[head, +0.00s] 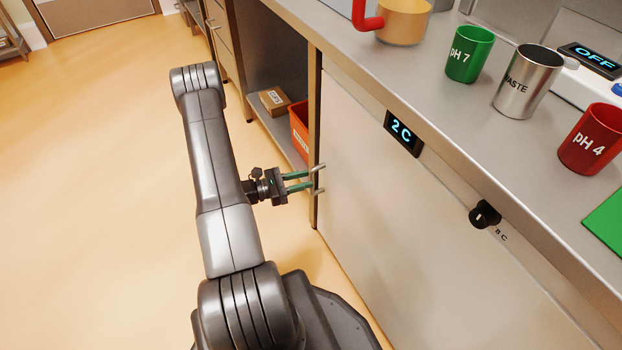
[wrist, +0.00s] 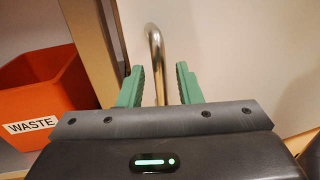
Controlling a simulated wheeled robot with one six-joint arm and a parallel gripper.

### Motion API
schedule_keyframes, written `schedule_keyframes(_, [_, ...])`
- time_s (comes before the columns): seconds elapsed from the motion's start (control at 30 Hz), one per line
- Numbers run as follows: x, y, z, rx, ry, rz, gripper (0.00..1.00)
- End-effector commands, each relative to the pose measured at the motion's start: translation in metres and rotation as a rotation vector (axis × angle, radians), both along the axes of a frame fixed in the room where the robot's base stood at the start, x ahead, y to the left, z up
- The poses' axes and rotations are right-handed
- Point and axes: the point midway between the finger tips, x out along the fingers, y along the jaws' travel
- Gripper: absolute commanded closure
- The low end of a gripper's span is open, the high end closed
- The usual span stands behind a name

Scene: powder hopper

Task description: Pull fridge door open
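The fridge door (head: 400,215) is a pale panel under the counter, and it looks shut. Its metal handle (head: 318,168) is near the door's left edge; in the wrist view the handle (wrist: 155,45) is an upright bar with a curved top. My gripper (head: 308,181) has green fingers and reaches toward the handle from the left. In the wrist view my gripper (wrist: 157,84) is open, with the bar between its fingers and a gap on each side. The handle's lower part is hidden behind the gripper body.
An orange waste bin (wrist: 35,90) sits on the open shelf left of the door, beside a metal post (wrist: 92,45). A cardboard box (head: 274,101) lies there too. Cups stand on the counter (head: 440,100). The floor (head: 110,190) at the left is clear.

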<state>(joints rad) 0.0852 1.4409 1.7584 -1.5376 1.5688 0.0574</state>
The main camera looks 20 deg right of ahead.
Motion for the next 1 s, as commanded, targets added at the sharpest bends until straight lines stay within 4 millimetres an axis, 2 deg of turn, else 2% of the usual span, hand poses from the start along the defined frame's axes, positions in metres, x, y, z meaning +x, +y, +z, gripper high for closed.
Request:
schedule_keyframes(0.1, [-0.002,-0.015,-0.001,0.000,-0.001,-0.002,0.68])
schedule_keyframes(0.3, [-0.004,-0.029,0.000,0.000,-0.001,-0.001,0.68])
schedule_keyframes(0.63, [-0.003,-0.031,0.000,0.000,0.000,0.001,0.68])
schedule_keyframes(0.67, [-0.003,-0.031,0.000,0.000,0.000,0.001,0.70])
schedule_keyframes(0.8, [-0.004,-0.031,0.000,0.000,0.000,0.001,0.98])
schedule_keyframes(1.0, [-0.004,-0.031,0.000,0.000,0.000,0.001,1.00])
